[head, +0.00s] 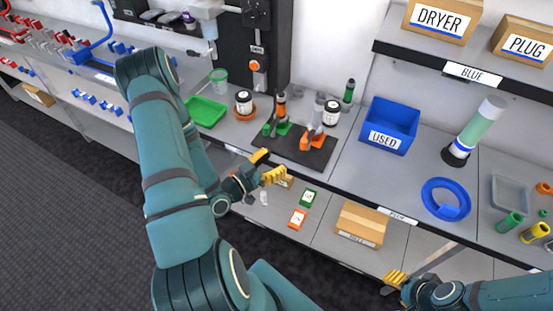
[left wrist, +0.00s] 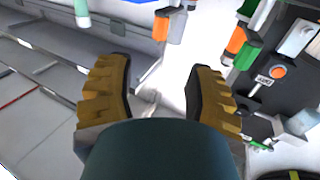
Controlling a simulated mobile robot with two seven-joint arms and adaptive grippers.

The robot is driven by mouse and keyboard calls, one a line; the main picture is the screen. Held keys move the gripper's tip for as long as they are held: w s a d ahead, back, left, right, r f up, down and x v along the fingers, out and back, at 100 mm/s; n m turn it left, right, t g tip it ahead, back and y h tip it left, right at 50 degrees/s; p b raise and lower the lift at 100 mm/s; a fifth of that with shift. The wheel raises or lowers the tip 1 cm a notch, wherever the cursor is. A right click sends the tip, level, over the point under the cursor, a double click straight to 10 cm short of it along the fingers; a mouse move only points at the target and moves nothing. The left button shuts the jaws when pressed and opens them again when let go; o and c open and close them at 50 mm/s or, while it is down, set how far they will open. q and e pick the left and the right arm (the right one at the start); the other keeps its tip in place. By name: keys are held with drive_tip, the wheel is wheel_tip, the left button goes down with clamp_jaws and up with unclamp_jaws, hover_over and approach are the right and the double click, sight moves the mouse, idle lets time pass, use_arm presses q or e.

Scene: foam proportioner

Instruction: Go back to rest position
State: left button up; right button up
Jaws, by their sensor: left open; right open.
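My left gripper (head: 268,166) is in the middle of the head view, in front of the bench edge. Its yellow ridged fingers are apart with nothing between them, and both fingers also show in the left wrist view (left wrist: 157,100). My right gripper (head: 396,281) is at the bottom right of the head view, with yellow fingertips in front of the lower shelf. Its fingers are partly hidden by the view angle, and I see nothing held in them.
The bench holds a green tray (head: 205,111), a dark mat (head: 318,159) with orange and green holders, a blue USED bin (head: 389,125) and a blue ring (head: 446,198). A cardboard box (head: 361,224) sits on the lower shelf. Dark floor (head: 70,215) lies open at the left.

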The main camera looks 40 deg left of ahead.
idle(0.4)
use_arm(q)
drive_tip(key=w+d+f+n+g+b, duration=0.1)
drive_tip(key=w+d+f+g, duration=0.1)
drive_tip(key=d+f+g, duration=0.3)
drive_tip(key=w+d+f+g+b, duration=0.1)
drive_tip(key=w+d+f+g, duration=0.1)
drive_tip(key=w+d+f, duration=0.3)
drive_tip(key=s+d+f+n+g+b, duration=0.1)
drive_tip(key=s+d+f+n+g, duration=0.2)
drive_tip(key=s+d+g, duration=0.5)
drive_tip(key=s+d+f, duration=0.1)
drive_tip(key=s+d, duration=0.2)
drive_tip(key=d, duration=0.3)
drive_tip(key=shift+s+d+g+h, duration=0.25)
drive_tip(key=shift+d+g+h, duration=0.05)
drive_tip(key=shift+g, duration=0.1)
drive_tip(key=shift+c, duration=0.6)
